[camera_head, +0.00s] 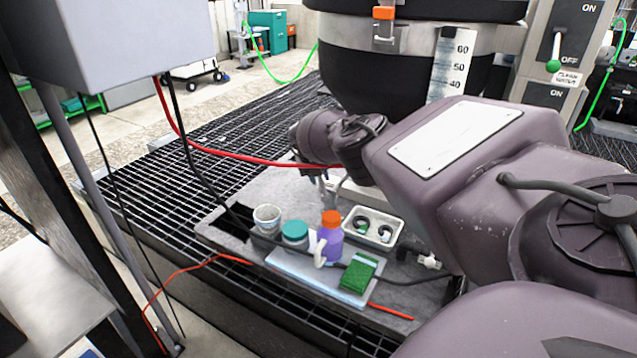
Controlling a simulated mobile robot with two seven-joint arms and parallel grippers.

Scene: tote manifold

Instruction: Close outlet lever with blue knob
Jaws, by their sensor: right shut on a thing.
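My right arm comes in from the right and covers much of the right side of the view. My right gripper (326,181) is at the front underside of the black tank (375,70), above the grey slab. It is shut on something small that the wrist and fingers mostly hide. A pale pipe-like part (341,186) shows just beside the fingers. I cannot make out the outlet lever or its blue knob, as my wrist and forearm cover that area. My left gripper is not in view.
The grey slab (222,232) holds a cup (267,219), a teal-lidded jar (295,232), a purple bottle with an orange cap (330,236), a green sponge (358,276) and a white tray (396,225). A red hose (215,151) passes close to my gripper. A panel with levers (570,45) stands right.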

